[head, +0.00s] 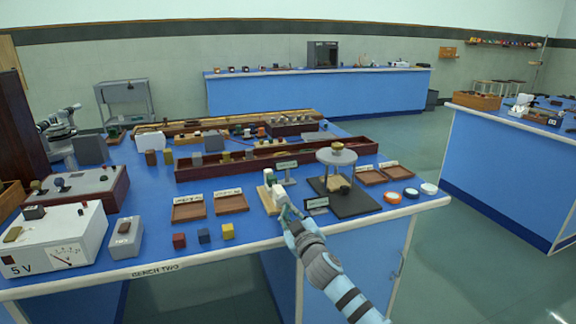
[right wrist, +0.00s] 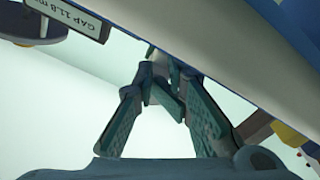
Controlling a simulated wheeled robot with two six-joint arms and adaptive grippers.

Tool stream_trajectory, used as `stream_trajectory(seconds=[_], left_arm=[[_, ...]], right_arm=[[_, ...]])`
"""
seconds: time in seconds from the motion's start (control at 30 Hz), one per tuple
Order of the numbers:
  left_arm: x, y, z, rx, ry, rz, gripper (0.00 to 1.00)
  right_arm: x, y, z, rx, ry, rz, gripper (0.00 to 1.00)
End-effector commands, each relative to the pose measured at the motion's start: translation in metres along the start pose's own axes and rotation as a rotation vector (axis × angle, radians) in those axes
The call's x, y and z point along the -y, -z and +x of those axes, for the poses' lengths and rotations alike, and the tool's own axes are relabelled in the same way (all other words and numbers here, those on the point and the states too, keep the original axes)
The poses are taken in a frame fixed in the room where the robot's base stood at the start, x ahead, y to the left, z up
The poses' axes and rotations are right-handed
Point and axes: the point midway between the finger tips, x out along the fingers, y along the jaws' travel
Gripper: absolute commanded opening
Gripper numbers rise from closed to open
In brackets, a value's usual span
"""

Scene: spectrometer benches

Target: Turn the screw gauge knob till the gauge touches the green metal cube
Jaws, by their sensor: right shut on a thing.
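The screw gauge (head: 278,193) is a small pale piece on a wooden base (head: 267,203) near the bench's front edge. My right gripper (head: 286,210) reaches it from the front right. In the right wrist view, its fingers (right wrist: 163,82) close around a small grey cylindrical end, which looks like the gauge knob (right wrist: 158,56). A small green block (head: 269,177), which may be the green metal cube, shows just behind the gauge. Whether the gauge touches it is too small to tell. A sign (right wrist: 75,18) in the wrist view reads about "GAP 11.8 mm". My left gripper is not in view.
Red (head: 179,240), blue (head: 203,236) and yellow (head: 228,231) cubes sit along the front edge. A black-based stand with a round plate (head: 337,156) is right of the gauge. Wooden trays (head: 188,208) lie to the left. A white meter box (head: 55,240) is far left.

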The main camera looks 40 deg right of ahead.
Motion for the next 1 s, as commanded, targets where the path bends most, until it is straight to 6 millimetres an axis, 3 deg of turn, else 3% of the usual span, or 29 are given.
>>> stream_trajectory(seconds=[0.47,0.8,1.0], left_arm=[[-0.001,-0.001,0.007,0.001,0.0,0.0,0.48],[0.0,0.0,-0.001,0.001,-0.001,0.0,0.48],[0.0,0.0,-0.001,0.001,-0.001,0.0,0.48]], right_arm=[[0.0,-0.013,-0.005,0.007,-0.003,-0.001,0.0],[0.0,-0.014,-0.058,0.013,-0.002,-0.002,0.0],[0.001,-0.012,-0.062,0.01,-0.002,0.0,0.0]])
